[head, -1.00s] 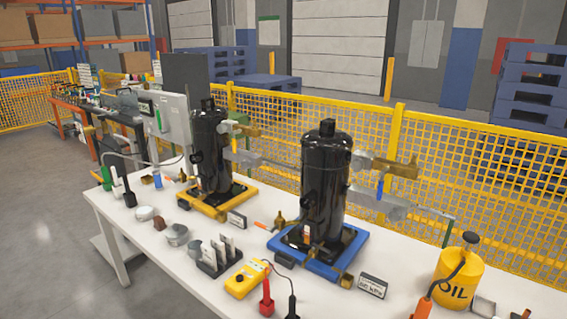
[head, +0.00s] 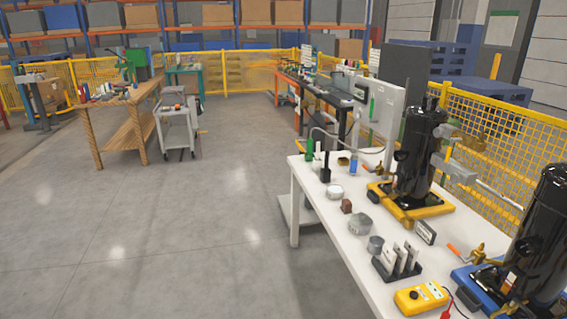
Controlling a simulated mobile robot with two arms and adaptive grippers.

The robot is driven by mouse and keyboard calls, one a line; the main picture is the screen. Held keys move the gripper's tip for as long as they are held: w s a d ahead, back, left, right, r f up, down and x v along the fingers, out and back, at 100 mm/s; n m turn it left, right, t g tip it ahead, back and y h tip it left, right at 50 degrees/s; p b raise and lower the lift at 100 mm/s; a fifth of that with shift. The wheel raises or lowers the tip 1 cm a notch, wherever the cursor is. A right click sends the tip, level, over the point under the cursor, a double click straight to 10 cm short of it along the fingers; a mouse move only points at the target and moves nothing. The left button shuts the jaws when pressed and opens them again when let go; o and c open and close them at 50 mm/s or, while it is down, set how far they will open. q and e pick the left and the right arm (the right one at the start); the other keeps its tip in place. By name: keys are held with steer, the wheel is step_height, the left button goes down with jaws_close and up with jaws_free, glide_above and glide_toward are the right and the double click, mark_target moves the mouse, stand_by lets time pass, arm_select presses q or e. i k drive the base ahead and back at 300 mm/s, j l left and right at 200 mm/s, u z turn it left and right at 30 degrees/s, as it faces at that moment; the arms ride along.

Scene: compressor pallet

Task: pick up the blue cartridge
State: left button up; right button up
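A small upright blue cylinder with a pale top, which looks like the blue cartridge (head: 353,166), stands on the white table (head: 311,194) near its far left end. Neither of my grippers shows in the head view.
Black compressors stand on a yellow pallet (head: 408,211) and a blue pallet (head: 470,284). A green bottle (head: 309,151), a black tool (head: 325,170), metal cups and a yellow meter (head: 421,297) share the table. The floor (head: 200,230) to the left is clear.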

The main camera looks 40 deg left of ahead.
mark_target(353, 161)
steer(key=u, duration=0.75)
steer(key=z, duration=0.5)
steer(key=i+j+z, duration=0.15)
steer(key=z, duration=0.15)
steer(key=i+j+z, duration=0.15)
steer(key=j+z, duration=0.2)
steer(key=i+j+z, duration=0.1)
steer(key=j+z, duration=0.2)
steer(key=j, duration=0.1)
